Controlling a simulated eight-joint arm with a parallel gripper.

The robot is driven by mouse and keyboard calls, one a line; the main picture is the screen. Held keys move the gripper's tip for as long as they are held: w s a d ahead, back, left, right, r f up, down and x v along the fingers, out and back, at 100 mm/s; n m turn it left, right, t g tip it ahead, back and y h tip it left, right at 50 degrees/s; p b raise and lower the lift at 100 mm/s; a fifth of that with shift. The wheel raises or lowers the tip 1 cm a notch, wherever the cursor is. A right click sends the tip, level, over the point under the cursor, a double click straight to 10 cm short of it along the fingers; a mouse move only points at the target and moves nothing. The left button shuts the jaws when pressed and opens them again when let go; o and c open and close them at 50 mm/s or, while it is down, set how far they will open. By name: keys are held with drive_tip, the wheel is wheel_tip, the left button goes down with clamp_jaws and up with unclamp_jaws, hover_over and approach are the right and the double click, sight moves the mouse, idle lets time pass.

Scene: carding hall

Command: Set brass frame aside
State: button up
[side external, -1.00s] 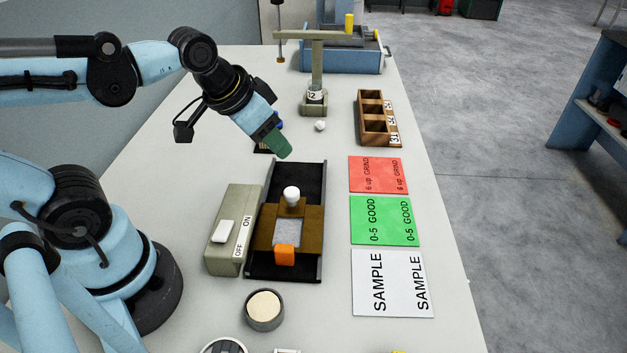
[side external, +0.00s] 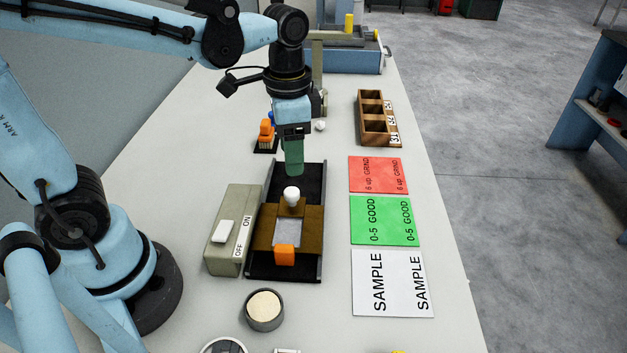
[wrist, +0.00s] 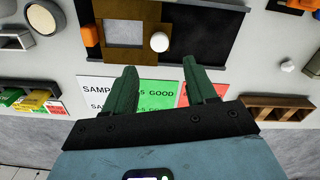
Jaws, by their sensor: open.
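The brass frame (side external: 314,228) lies across the black tray (side external: 297,172), with a pale grey patch showing through its opening. A white knob (side external: 291,194) stands at its far side and an orange block (side external: 285,255) at its near side. The frame also shows at the top of the wrist view (wrist: 125,56). My gripper (side external: 293,172) points down above the far part of the tray, beyond the knob. In the wrist view its green fingers (wrist: 160,66) are apart with nothing between them, and the knob is just ahead of them.
A switch box (side external: 233,230) stands left of the tray. Red (side external: 378,174), green (side external: 384,220) and white SAMPLE (side external: 392,283) cards lie to the right. A wooden compartment box (side external: 373,118) stands behind them. A round cup (side external: 264,310) is in front. An orange item (side external: 266,133) stands behind the tray.

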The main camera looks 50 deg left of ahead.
sight(293, 190)
drive_tip(key=shift+f, duration=4.1)
clamp_jaws()
